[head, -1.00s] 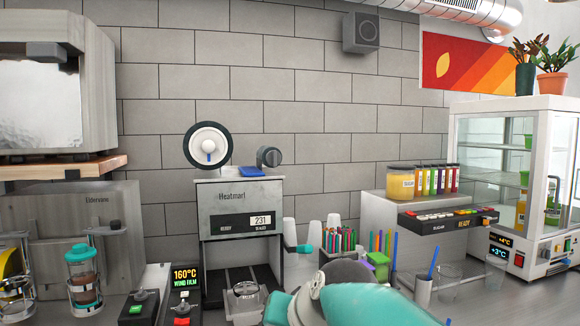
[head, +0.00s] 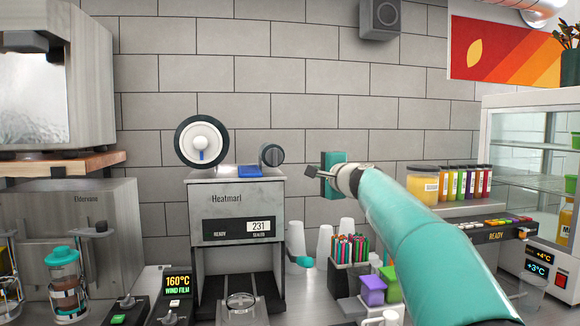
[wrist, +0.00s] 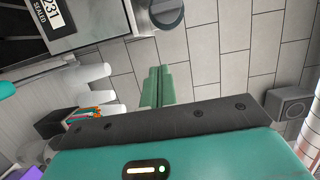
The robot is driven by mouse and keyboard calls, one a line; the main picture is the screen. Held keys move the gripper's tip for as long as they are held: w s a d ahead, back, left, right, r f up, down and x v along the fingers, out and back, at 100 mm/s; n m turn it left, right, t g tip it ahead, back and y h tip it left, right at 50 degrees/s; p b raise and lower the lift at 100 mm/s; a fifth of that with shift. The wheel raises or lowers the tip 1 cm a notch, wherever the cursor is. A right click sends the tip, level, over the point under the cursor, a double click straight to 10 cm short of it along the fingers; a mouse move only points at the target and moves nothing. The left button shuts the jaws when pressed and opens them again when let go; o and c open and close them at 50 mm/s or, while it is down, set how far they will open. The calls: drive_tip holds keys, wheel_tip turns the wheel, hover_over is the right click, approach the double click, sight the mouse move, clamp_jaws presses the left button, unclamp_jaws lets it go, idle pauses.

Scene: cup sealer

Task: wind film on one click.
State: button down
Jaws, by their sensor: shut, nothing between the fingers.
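The sealer (head: 238,200) is a grey box marked Heatmarl, with a counter (head: 258,226) reading 231. On its top stand a white film reel (head: 190,138) with a dark rim at the left and a dark grey round knob (head: 271,155) at the right. The knob also shows at the top of the wrist view (wrist: 166,12). A small control box has a display (head: 178,283) reading 160°C WIND FILM. My gripper (head: 311,172) is right of the knob, apart from it, at a slightly lower height. In the wrist view its green fingers (wrist: 155,88) are shut and empty.
A teal handle (head: 300,260) sticks out at the sealer's right side. The tiled wall is close behind.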

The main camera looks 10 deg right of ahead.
sight(280, 163)
drive_tip(key=w+a, duration=0.2)
drive_tip(key=w, duration=0.1)
drive_tip(key=w+a, duration=0.2)
drive_tip(key=w, duration=0.1)
drive_tip(key=w+a, duration=0.2)
drive_tip(key=w, duration=0.1)
drive_tip(key=shift+w+a+r, duration=0.1)
drive_tip(key=shift+w+r, duration=0.05)
drive_tip(key=shift+r, duration=0.05)
drive_tip(key=shift+a, duration=0.2)
drive_tip(key=shift+w, duration=0.1)
